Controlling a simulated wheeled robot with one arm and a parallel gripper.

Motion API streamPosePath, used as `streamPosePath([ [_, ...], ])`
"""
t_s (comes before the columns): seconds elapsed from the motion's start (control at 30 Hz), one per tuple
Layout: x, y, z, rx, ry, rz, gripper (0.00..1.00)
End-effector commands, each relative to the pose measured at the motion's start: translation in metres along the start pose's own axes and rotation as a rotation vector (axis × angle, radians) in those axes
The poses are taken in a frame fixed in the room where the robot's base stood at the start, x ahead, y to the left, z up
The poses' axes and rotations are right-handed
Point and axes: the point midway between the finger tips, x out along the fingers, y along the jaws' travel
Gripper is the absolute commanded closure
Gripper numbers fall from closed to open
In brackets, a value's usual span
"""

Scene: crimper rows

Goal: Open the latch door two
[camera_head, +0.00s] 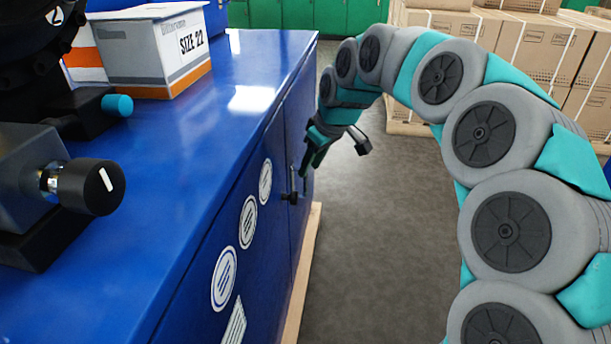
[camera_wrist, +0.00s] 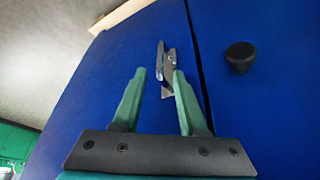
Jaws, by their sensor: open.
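The blue cabinet (camera_head: 236,262) has two door panels split by a narrow vertical seam. In the wrist view, a metal latch handle (camera_wrist: 168,84) sits on the panel (camera_wrist: 110,75) left of the seam. My gripper (camera_wrist: 159,74) is open, with its two green fingertips on either side of the latch in the picture. I cannot tell whether they touch it. In the head view, my gripper (camera_head: 308,164) is beside the cabinet's front face, near the seam, and partly hides the latch area. The doors look shut.
A black knob (camera_wrist: 240,57) sticks out of the panel right of the seam; it also shows in the head view (camera_head: 290,198). A box marked SIZE 22 (camera_head: 150,50) and machine parts stand on the blue top. Cartons (camera_head: 530,50) stand behind. Grey floor (camera_head: 375,230) is clear.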

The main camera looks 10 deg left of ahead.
Motion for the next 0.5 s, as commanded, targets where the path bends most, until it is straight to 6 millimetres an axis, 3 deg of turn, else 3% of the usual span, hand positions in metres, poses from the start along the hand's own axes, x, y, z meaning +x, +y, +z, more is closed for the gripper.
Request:
streamPosePath([
  [0.23,0.037,0.000,0.000,0.000,-0.001,0.000,0.58],
  [0.5,0.050,0.000,0.000,0.000,0.000,0.001,0.58],
])
